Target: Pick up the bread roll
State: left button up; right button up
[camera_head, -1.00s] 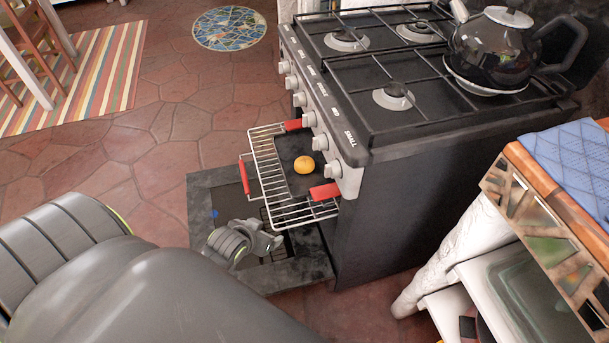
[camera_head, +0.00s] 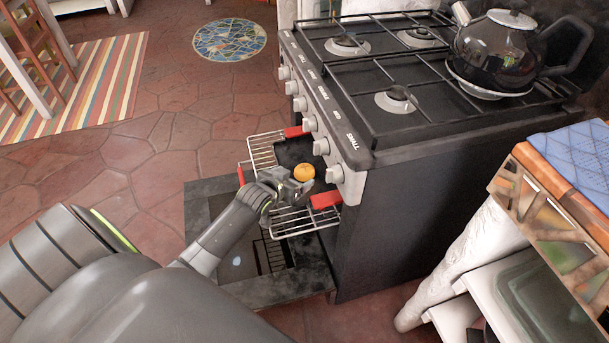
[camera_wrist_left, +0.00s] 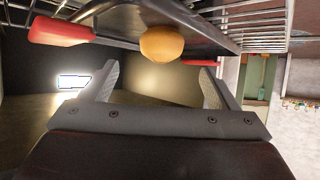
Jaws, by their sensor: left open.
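The bread roll (camera_head: 304,172) is small, round and golden. It lies on a dark tray (camera_head: 290,152) on the pulled-out oven rack (camera_head: 262,147). My left gripper (camera_head: 300,187) is just in front of the roll in the head view, at the near side of the rack. In the left wrist view the roll (camera_wrist_left: 162,43) is ahead, above the space between the two spread fingers (camera_wrist_left: 158,88). The fingers are open and empty, and apart from the roll. My right gripper is in neither view.
The rack has red end pieces (camera_head: 326,199) close to my left gripper. The oven door (camera_head: 290,285) is folded down below. The black stove (camera_head: 400,190) stands right of the rack, with a kettle (camera_head: 497,48) on top. Floor (camera_head: 150,170) to the left is clear.

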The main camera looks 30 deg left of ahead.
aim_at(301, 172)
pick_arm(q)
jog(key=b+x, duration=0.2)
jog(key=x, duration=0.4)
jog(key=shift+f, duration=0.3)
jog(key=shift+w, duration=0.4)
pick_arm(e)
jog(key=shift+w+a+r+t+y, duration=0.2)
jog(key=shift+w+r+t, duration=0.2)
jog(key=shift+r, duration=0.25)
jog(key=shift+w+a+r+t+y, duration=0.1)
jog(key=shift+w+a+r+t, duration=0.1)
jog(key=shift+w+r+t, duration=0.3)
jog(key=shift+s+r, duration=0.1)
pick_arm(q)
jog(key=c, duration=1.1)
